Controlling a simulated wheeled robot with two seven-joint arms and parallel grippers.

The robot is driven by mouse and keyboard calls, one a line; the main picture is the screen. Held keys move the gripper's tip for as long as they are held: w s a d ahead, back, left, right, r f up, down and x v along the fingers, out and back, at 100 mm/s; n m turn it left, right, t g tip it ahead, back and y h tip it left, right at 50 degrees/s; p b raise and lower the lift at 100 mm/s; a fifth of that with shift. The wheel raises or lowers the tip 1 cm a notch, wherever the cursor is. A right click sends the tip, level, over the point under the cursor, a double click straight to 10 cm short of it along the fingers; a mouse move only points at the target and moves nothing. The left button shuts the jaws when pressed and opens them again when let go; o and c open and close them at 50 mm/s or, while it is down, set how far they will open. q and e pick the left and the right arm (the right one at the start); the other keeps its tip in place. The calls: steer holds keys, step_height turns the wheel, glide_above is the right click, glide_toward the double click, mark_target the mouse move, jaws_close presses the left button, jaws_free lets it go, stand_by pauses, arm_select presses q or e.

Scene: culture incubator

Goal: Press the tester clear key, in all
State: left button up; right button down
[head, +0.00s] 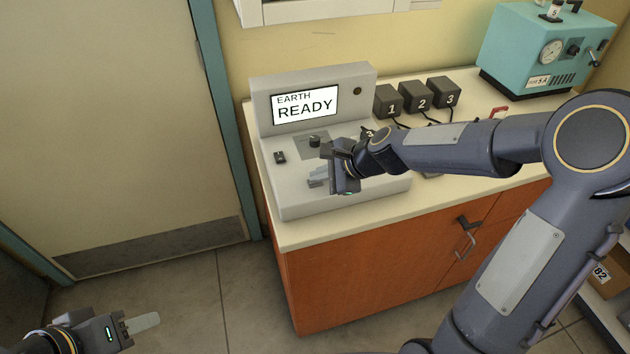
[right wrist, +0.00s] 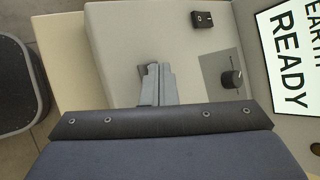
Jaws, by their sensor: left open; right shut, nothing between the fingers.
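The grey tester (head: 355,80) stands on the counter, and its screen (head: 304,104) reads "EARTH READY". Its sloped deck has a small black rocker switch (head: 279,157) and a dark knob (head: 314,141); both also show in the right wrist view, the switch (right wrist: 202,19) and the knob (right wrist: 232,79). My right gripper (head: 317,179) is shut and empty, its fingertips (right wrist: 152,70) over the deck's front part. I cannot tell whether they touch it. No key marked clear can be made out; the gripper hides part of the deck. My left gripper (head: 143,322) is open and empty, low over the floor.
Three black numbered blocks (head: 416,97) with cables stand right of the tester. A teal gauge unit (head: 540,50) is at the back right. The counter (head: 300,233) has orange doors with a handle below. A door is at left. My right arm crosses over the counter.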

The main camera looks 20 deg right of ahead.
mark_target(320, 184)
steer(key=shift+r+p, duration=0.75)
step_height(320, 184, up, 5)
steer(key=p, duration=0.4)
steer(key=shift+r+p, duration=0.1)
steer(key=shift+p, duration=0.3)
stand_by(0.4)
